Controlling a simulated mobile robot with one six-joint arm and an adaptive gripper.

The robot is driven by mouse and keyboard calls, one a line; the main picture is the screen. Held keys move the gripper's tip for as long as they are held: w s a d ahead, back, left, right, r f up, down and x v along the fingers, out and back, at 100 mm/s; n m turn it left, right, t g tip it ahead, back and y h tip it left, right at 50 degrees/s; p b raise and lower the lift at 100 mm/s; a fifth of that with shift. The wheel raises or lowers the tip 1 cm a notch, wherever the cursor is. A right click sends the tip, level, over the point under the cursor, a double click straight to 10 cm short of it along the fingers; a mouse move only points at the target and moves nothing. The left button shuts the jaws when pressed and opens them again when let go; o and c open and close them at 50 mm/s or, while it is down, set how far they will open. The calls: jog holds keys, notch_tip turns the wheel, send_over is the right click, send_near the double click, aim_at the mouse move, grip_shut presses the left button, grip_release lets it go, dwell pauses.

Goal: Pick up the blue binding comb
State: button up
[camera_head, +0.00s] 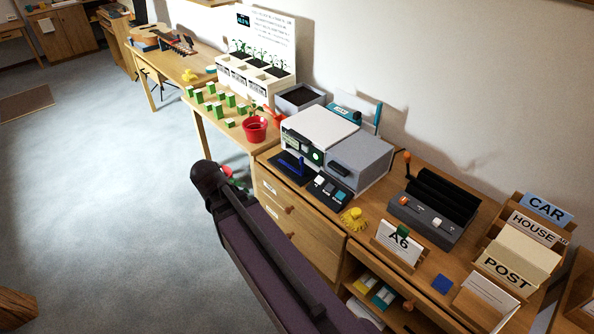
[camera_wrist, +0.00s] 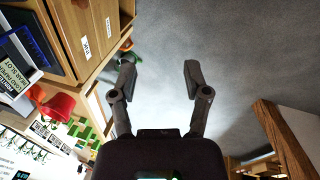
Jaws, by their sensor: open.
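The blue binding comb (camera_head: 301,166) appears as a narrow blue strip on a dark tray (camera_head: 283,168) on the wooden cabinet, in front of the white and grey machine. In the wrist view the comb (camera_wrist: 37,46) shows at the upper left, on the dark tray. My gripper (camera_wrist: 160,73) is open, with its two fingers wide apart and only grey floor between them. It is empty and away from the comb, out over the floor beside the cabinet. In the head view my dark arm reaches up from the bottom, and its fingers cannot be made out.
A small button panel (camera_head: 327,192) sits right of the tray. A white and grey machine (camera_head: 340,146) stands behind. A red pot (camera_head: 255,129) stands on the adjoining bench. Drawer fronts (camera_head: 300,225) face the floor. The floor at left is open.

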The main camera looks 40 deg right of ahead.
jog(key=w+d+f+n+t+h+b, duration=0.1)
jog(key=w+d+f+n+h+b, duration=0.2)
jog(key=d, duration=0.5)
jog(key=w+d+f+n+h+b, duration=0.2)
jog(key=w+d+n+h+b, duration=0.1)
jog(key=w+d+n+b, duration=0.3)
jog(key=n+h+b, duration=0.5)
jog(key=n, duration=0.2)
send_near(301, 161)
jog(key=v, duration=0.2)
jog(key=shift+s+a+r, duration=0.1)
jog(key=shift+s+a, duration=0.05)
jog(key=shift+a, duration=0.25)
jog(key=shift+d, duration=0.1)
jog(key=b+x, duration=0.3)
jog(key=x, duration=0.4)
jog(key=shift+f, duration=0.2)
jog(key=shift+w+d+f, duration=0.1)
jog(key=shift+w+d, duration=0.1)
jog(key=shift+d, duration=0.4)
